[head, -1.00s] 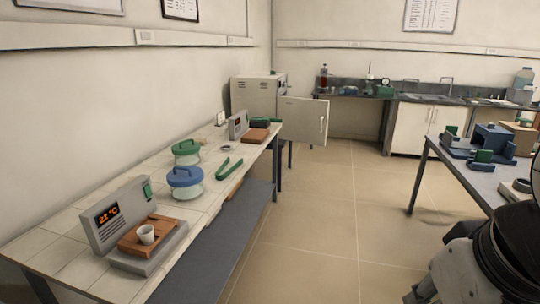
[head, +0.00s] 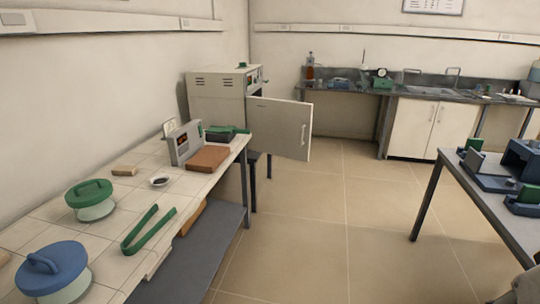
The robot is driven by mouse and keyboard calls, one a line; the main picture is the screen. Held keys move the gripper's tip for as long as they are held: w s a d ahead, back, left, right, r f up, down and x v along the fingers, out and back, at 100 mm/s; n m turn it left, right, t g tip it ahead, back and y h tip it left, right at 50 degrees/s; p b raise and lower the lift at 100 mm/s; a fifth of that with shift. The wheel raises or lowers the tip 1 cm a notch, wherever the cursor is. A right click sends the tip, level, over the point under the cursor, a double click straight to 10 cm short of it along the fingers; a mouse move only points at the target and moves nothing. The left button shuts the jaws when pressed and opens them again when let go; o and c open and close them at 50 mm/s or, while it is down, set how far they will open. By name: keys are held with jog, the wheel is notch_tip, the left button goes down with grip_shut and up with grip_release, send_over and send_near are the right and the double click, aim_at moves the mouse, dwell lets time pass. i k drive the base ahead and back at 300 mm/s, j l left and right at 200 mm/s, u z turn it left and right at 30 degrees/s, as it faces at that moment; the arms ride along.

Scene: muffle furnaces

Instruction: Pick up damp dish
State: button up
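A small shallow white dish (head: 160,180) with dark contents sits on the white-tiled bench (head: 120,210) at the left. It may be the damp dish, but it is too small to tell whether it is damp. It stands in front of a brown block (head: 208,159) and a grey device with a display (head: 186,143). My gripper is not in view. Only a blurred grey shape shows at the lower right corner.
Green tongs (head: 146,229), a green-lidded jar (head: 90,198) and a blue-lidded jar (head: 50,270) share the bench. A furnace (head: 222,96) stands behind with its door (head: 281,126) swung open. A dark table (head: 505,220) stands at right. The floor between is clear.

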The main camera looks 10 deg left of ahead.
aim_at(160, 181)
jog(key=i+u, duration=0.1)
jog(key=i, duration=0.75)
jog(key=i+l, duration=0.15)
jog(key=i, duration=0.75)
jog(key=i+j+u, duration=0.2)
jog(key=i+u, duration=0.9)
jog(key=i+j+u, duration=0.15)
jog(key=i, duration=0.1)
